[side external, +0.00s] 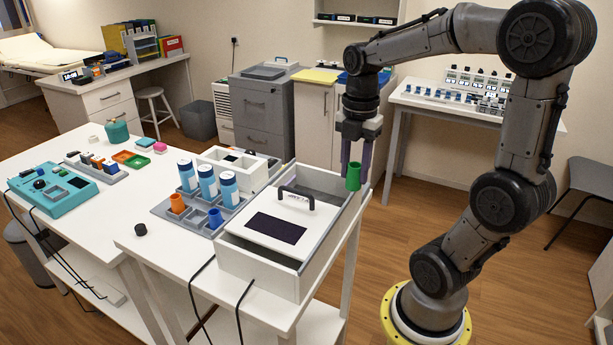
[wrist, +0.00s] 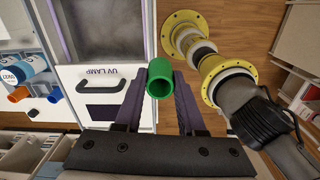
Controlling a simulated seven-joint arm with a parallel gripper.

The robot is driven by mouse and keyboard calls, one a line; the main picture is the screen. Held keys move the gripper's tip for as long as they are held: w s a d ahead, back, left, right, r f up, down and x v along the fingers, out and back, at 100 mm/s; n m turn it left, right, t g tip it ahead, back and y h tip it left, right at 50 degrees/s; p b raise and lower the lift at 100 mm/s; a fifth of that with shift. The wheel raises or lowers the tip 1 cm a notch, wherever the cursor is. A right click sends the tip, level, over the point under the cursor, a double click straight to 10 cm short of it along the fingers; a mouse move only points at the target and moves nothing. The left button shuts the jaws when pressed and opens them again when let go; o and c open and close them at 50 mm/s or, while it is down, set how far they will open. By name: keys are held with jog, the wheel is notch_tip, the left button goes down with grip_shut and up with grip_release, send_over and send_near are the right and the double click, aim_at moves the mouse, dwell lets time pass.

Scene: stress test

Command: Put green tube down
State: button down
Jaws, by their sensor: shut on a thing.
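The green tube (side external: 353,176) is held between the fingers of my gripper (side external: 356,160). In the side view the tube hangs in the air at the right edge of the white box with a black handle (side external: 272,222). The wrist view shows this box, marked UV LAMP (wrist: 105,100), just left of the tube, with wooden floor on the other side.
A grey tray (side external: 163,209) left of the box holds several blue bottles, an orange tube (side external: 177,203) and a blue tube (side external: 215,218). A small black cap (side external: 140,229) lies on the white table (side external: 170,262).

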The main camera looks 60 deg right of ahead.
jog(key=shift+s+a+r, duration=0.1)
jog(key=shift+s, duration=0.05)
jog(key=shift+r+m, duration=0.1)
jog(key=shift+m, duration=0.2)
jog(key=w+a+r, duration=0.1)
jog(key=w+a, duration=0.1)
jog(key=w, duration=0.6)
jog(key=w+a+r, duration=0.1)
jog(key=w+a, duration=0.1)
jog(key=w, duration=0.7)
jog(key=w+a+f+n, duration=0.25)
jog(key=w+a, duration=0.25)
jog(key=a, duration=0.3)
jog(key=shift+m, duration=0.35)
jog(key=w+f, duration=0.1)
jog(key=w, duration=0.2)
jog(key=w+f, duration=0.2)
jog(key=w, duration=0.1)
jog(key=w+f, duration=0.2)
jog(key=w, duration=0.1)
jog(key=shift+a, duration=0.1)
jog(key=w+f, duration=0.4)
jog(key=shift+w+f, duration=0.1)
jog(key=shift+f, duration=0.25)
jog(key=shift+w+f, duration=0.5)
jog(key=shift+f, duration=1.6)
